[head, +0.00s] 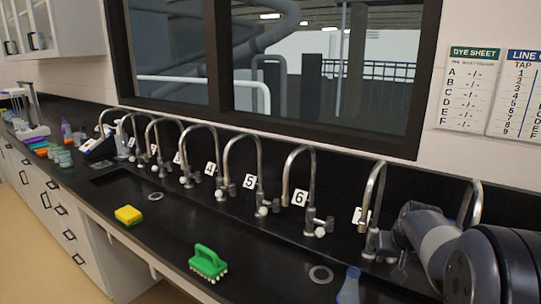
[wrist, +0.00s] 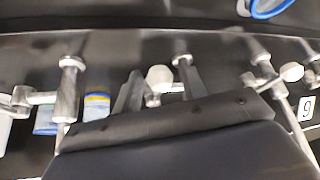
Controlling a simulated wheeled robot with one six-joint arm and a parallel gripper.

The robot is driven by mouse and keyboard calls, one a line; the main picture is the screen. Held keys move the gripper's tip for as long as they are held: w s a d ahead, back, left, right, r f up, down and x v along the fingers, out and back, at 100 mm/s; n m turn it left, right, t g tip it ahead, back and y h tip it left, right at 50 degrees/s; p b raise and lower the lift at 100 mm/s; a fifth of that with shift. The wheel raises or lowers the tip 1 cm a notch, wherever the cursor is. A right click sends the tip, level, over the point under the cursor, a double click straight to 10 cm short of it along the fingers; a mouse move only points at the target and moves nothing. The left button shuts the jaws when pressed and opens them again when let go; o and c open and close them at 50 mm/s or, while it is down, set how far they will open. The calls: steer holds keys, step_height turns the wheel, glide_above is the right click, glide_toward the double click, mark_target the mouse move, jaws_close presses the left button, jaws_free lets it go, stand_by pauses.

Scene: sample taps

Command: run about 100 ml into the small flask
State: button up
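My gripper shows in the wrist view (wrist: 158,82) with its two grey fingers apart. A white tap knob (wrist: 160,78) appears between them; I cannot tell whether either finger touches it. In the head view my arm covers the right end of the tap row, and the gripper is hidden. A bluish clear bottle-like vessel (head: 349,287) stands at the bottom edge, partly cut off. A blue-rimmed round vessel (wrist: 268,8) is cut off at the top of the wrist view. I cannot tell which vessel is the small flask.
Several curved metal taps line the back of the black counter (head: 170,215), including tap 6 (head: 312,190). A yellow sponge (head: 128,215) and green brush (head: 208,262) lie at the front. Two wall sheets hang right.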

steer(key=shift+w+f, duration=0.2)
steer(key=p+v, duration=0.4)
steer(key=v, duration=0.4)
stand_by(0.4)
steer(key=shift+f, duration=0.15)
steer(key=b+x, duration=0.4)
steer(key=x, duration=0.4)
steer(key=p+v, duration=0.2)
steer(key=v, duration=0.2)
